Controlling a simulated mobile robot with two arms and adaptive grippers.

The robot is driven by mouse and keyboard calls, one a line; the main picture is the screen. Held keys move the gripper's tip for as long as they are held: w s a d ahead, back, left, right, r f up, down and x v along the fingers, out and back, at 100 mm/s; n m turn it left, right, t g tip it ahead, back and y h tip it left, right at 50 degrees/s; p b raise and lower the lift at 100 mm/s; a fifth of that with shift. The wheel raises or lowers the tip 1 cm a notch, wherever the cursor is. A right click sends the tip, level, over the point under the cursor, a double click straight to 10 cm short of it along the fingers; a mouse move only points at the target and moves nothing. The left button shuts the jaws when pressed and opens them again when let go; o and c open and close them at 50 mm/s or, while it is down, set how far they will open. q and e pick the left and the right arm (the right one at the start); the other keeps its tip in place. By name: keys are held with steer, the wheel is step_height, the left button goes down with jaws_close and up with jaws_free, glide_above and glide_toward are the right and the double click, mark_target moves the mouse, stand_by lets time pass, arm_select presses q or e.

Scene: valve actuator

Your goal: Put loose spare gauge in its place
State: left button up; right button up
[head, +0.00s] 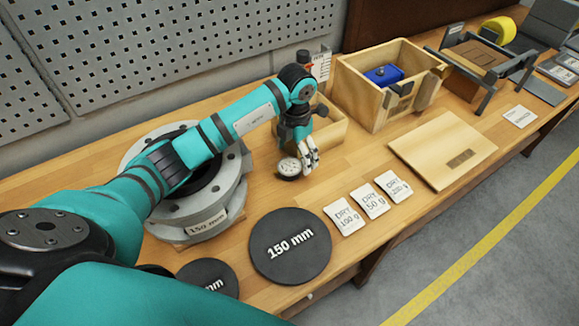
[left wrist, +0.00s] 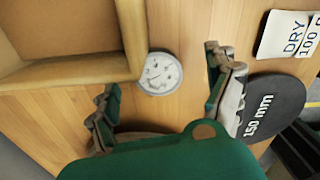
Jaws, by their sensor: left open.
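The loose gauge (head: 289,168) is a small round dial with a white face. It lies on the wooden bench, just left of my left gripper (head: 304,158) in the head view. In the left wrist view the gauge (left wrist: 160,73) lies face up between the open fingers of my left gripper (left wrist: 159,68), beyond their tips. I see no contact between fingers and gauge. An open wooden tray (head: 335,134) stands right behind the gripper; its rim (left wrist: 75,74) is close beside the gauge in the wrist view. My right gripper is out of view.
A grey flange (head: 230,195) labelled 150 mm stands left, with a black 150 mm disc (head: 290,246) in front. DRY cards (head: 344,218) lie nearby. A wooden box (head: 360,100) holding a blue part (head: 384,75) and a flat wooden lid (head: 443,150) are right.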

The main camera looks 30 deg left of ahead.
mark_target(291, 165)
arm_select(q)
steer(key=f, duration=0.1)
steer(key=f+p, duration=0.1)
steer(key=a+f, duration=0.1)
steer(key=shift+s+f+p, duration=0.3)
steer(key=shift+p, duration=0.1)
steer(key=shift+f, duration=0.65)
steer(key=c, duration=1.3)
steer(key=shift+c, duration=1.1)
steer(key=shift+r, duration=0.1)
